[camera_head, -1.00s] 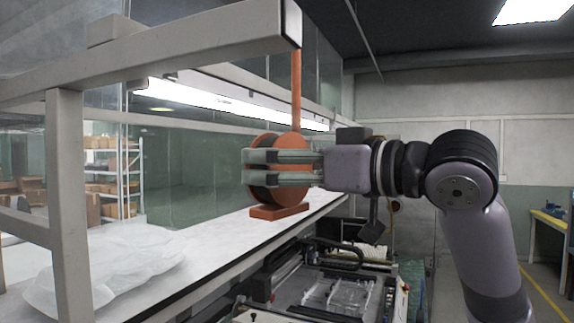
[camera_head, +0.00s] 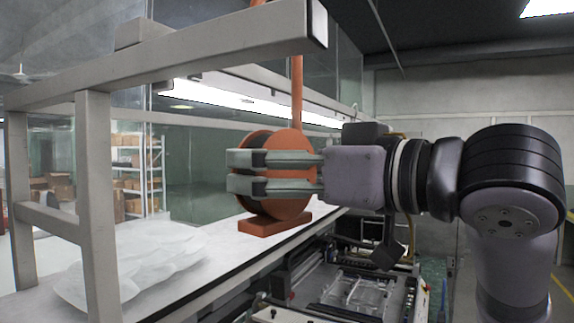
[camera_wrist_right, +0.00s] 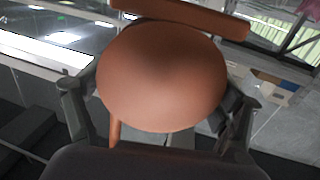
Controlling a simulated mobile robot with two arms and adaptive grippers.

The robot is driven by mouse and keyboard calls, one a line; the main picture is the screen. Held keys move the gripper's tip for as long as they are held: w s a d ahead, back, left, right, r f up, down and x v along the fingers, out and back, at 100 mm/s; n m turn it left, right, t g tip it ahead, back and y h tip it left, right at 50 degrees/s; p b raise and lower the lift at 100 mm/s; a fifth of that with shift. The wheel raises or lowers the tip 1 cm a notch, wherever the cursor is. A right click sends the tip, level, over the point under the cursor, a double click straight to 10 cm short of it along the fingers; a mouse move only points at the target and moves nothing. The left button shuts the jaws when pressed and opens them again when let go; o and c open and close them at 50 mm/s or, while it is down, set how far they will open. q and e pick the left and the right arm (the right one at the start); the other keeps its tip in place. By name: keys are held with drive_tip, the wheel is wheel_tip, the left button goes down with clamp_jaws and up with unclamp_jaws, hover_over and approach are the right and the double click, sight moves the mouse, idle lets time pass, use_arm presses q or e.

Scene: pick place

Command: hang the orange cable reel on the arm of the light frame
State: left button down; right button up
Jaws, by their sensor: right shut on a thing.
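The orange cable reel (camera_head: 291,190) has round orange flanges, a dark drum, a flat foot and a tall thin stem. It hangs upright in the air near the bench. My right gripper (camera_head: 235,173) is shut around it from the right. In the right wrist view the reel's orange disc (camera_wrist_right: 163,77) fills the space between the fingers. The light frame's grey arm (camera_head: 230,45) runs across the top left. The reel's stem rises behind this arm near its free end, and a bit of orange shows above it. Whether stem and arm touch is hidden. My left gripper is out of view.
The frame's grey post (camera_head: 97,200) stands at the left. A lit tube lamp (camera_head: 240,105) runs behind the reel. Clear plastic bags (camera_head: 140,262) lie on the white bench (camera_head: 215,242). A machine (camera_head: 350,290) stands below my right gripper.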

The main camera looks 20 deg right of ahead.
sight(249, 206)
drive_tip(key=shift+s+a+r+p, duration=0.1)
drive_tip(key=shift+s+a+p, duration=0.2)
drive_tip(key=shift+s+a, duration=0.75)
drive_tip(key=shift+s+a+r+p, duration=0.1)
drive_tip(key=shift+s+a+p, duration=0.2)
drive_tip(key=shift+s+a, duration=0.75)
drive_tip(key=shift+w+a+f+b, duration=0.1)
drive_tip(key=shift+w+f+b, duration=0.1)
drive_tip(key=shift+f+b, duration=0.65)
drive_tip(key=shift+w+f+b, duration=0.15)
drive_tip(key=shift+f+b, duration=0.55)
drive_tip(key=shift+f, duration=0.15)
drive_tip(key=o, duration=1.5)
drive_tip(key=shift+o, duration=0.2)
drive_tip(key=shift+s, duration=0.1)
drive_tip(key=shift+f, duration=0.15)
drive_tip(key=v, duration=1.2)
